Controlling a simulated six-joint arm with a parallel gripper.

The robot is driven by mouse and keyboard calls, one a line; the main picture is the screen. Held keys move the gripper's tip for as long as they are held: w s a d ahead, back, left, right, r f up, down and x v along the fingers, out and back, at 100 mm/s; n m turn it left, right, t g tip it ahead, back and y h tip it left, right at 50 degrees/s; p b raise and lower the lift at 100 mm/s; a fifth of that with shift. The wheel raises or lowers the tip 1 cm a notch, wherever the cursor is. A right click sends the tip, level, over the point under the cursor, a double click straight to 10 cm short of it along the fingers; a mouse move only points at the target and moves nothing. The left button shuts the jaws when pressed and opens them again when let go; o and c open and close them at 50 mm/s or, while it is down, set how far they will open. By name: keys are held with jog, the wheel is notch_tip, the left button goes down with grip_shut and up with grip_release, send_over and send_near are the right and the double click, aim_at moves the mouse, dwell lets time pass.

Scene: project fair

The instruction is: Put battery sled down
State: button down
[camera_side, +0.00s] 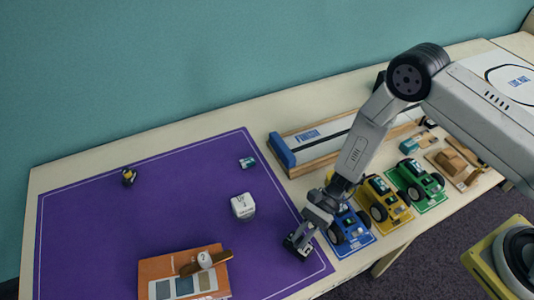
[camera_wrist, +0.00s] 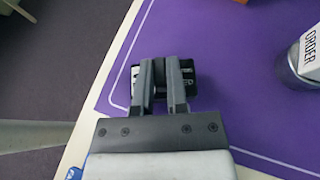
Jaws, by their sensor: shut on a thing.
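My gripper (camera_side: 307,230) is shut on a small black battery sled (camera_side: 297,247) with pale markings. They are at the right front edge of the purple mat (camera_side: 110,235). In the wrist view, my gripper (camera_wrist: 161,66) has its two fingers closed on the sled (camera_wrist: 188,82), which shows behind and beside the fingertips. The fingers hide its middle. It lies over the mat near the white border line. I cannot tell whether the sled touches the mat.
Blue (camera_side: 349,228), yellow (camera_side: 383,200) and green (camera_side: 416,180) cars stand right of my gripper. A white-topped "ORDER" object (camera_side: 243,206) stands on the mat, also in the wrist view (camera_wrist: 308,55). An orange book (camera_side: 155,268) lies front left. The mat's middle has free room.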

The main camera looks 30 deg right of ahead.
jog(key=shift+f, duration=0.6)
jog(key=c, duration=0.7)
grip_release()
jog(key=shift+o, duration=0.2)
jog(key=shift+r, duration=0.1)
jog(key=shift+r, duration=0.4)
jog(key=shift+w+d+r, duration=0.1)
jog(key=shift+d+r, duration=0.1)
jog(key=shift+r, duration=0.05)
jog(key=v, duration=1.1)
jog(key=shift+d, duration=0.2)
jog(key=shift+w, duration=0.1)
